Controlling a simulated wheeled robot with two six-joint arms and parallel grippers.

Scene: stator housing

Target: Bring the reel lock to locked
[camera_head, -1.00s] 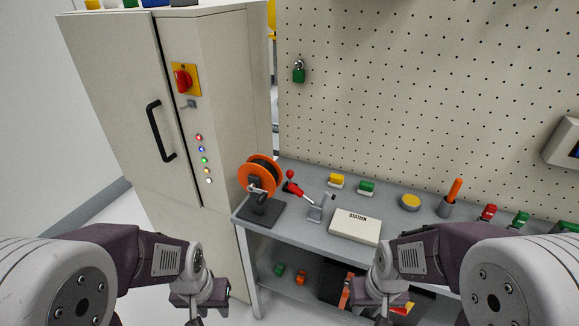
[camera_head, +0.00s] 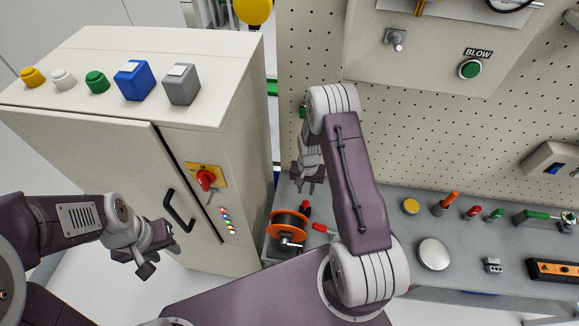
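The orange reel (camera_head: 288,224) with a dark core stands at the left end of the grey bench. A red knob (camera_head: 306,207) shows just behind it, and a red handle (camera_head: 320,227) lies to its right, partly hidden by my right arm. I cannot tell which of these is the reel lock, or its position. My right gripper (camera_head: 308,186) points down above and behind the reel, apart from it, and its fingers look spread and empty. My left gripper (camera_head: 158,262) is open and empty in front of the cabinet, well left of the reel.
The cabinet (camera_head: 100,150) with a black door handle (camera_head: 180,210) and red switch (camera_head: 206,179) stands left of the bench. A pegboard (camera_head: 450,140) rises behind. A yellow disc (camera_head: 411,206), a white disc (camera_head: 433,254) and other small items sit to the right.

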